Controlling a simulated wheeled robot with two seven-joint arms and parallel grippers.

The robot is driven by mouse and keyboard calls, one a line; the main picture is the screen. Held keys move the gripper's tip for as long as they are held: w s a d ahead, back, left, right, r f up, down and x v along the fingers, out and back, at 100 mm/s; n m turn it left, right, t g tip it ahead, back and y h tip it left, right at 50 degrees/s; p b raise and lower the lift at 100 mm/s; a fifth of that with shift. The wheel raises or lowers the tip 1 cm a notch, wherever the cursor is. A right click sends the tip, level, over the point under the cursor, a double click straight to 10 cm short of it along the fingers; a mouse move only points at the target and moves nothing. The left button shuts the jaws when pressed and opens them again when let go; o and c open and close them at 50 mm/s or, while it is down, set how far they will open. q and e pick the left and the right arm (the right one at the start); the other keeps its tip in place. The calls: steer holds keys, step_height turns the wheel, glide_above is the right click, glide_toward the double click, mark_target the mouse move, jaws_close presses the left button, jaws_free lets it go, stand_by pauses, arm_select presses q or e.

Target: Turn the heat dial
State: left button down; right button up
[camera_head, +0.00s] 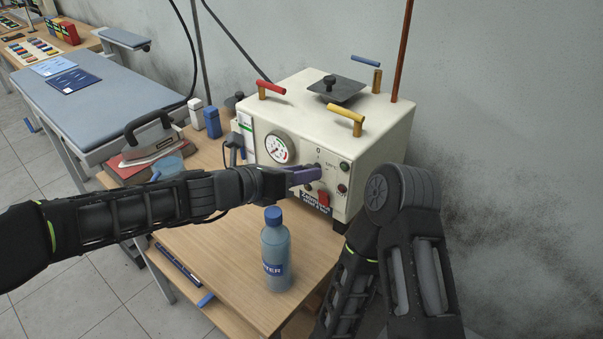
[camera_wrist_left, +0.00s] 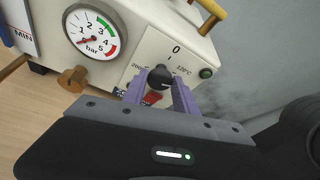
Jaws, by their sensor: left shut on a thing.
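The heat dial (camera_wrist_left: 160,78) is a round black knob on the front panel of the cream machine, with "0" above it and temperature marks around it. My left gripper (camera_wrist_left: 160,94) has its purple fingers on either side of the dial, shut on it. In the head view my left gripper (camera_head: 308,175) reaches the panel from the left and mostly hides the dial. My right arm (camera_head: 400,240) is folded at the lower right; its gripper is not visible.
The cream machine (camera_head: 290,108) has a pressure gauge (camera_head: 277,148), a red switch (camera_head: 323,198) and red and yellow valve handles on top. A water bottle (camera_head: 275,255) stands on the wooden table below my left arm. An iron (camera_head: 150,145) sits at the left.

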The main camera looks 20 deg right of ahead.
arm_select(q)
steer(key=c, duration=1)
jaws_free()
steer(key=shift+o, duration=0.2)
steer(key=shift+a, duration=0.1)
steer(key=v, duration=0.7)
steer(key=shift+a, duration=0.25)
steer(key=shift+s+r, duration=0.1)
steer(key=shift+r, duration=0.05)
steer(key=shift+c, duration=0.2)
